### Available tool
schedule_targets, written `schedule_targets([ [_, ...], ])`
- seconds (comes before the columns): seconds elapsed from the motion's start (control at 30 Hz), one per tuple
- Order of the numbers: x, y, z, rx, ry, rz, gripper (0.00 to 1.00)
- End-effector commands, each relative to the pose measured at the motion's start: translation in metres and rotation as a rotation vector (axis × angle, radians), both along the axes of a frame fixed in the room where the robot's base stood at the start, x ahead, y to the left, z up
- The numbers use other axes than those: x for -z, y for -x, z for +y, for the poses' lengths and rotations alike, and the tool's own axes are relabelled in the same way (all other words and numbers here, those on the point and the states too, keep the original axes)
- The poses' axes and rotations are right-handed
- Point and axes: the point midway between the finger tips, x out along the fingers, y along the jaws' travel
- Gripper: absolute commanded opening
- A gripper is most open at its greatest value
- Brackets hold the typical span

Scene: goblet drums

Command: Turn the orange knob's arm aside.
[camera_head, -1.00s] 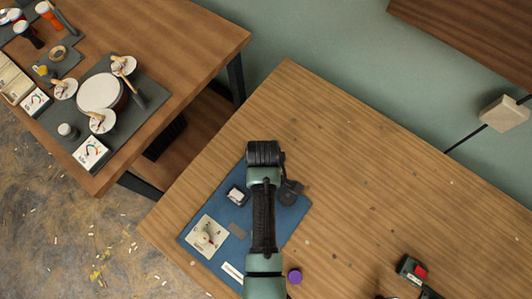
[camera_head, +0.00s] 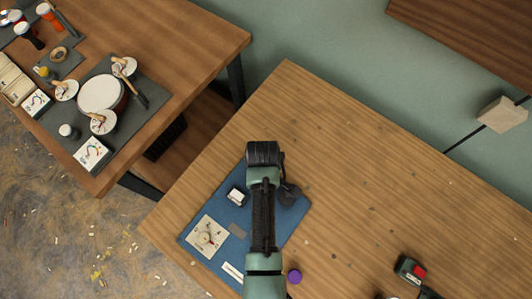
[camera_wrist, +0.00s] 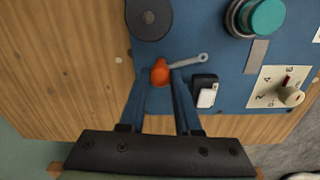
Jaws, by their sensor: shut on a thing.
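The orange knob (camera_wrist: 160,72) is on the blue board (camera_wrist: 225,65) in the wrist view. Its thin grey arm (camera_wrist: 190,62) reaches out to the right and slightly up in the picture, ending in a small round eye. My gripper (camera_wrist: 160,76) has one finger on each side of the knob and is shut on it. The grey arm runs past the right fingertip. In the head view my own arm covers the middle of the blue board (camera_head: 292,222), and the orange knob is hidden there.
Near the knob are a dark round disc (camera_wrist: 150,18), a white rocker switch (camera_wrist: 205,95), a teal button (camera_wrist: 262,17) and a dial plate (camera_wrist: 266,90). A purple cap (camera_head: 294,276) stands beside the board. The wooden table's right side is mostly clear.

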Motion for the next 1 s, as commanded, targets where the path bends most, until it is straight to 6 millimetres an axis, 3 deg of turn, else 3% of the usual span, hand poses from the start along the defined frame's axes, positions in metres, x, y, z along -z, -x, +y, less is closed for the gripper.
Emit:
schedule_targets([
  [1.0, -0.0018, -0.0021, -0.0006, 0.927, 0.001, -0.001, 0.00],
])
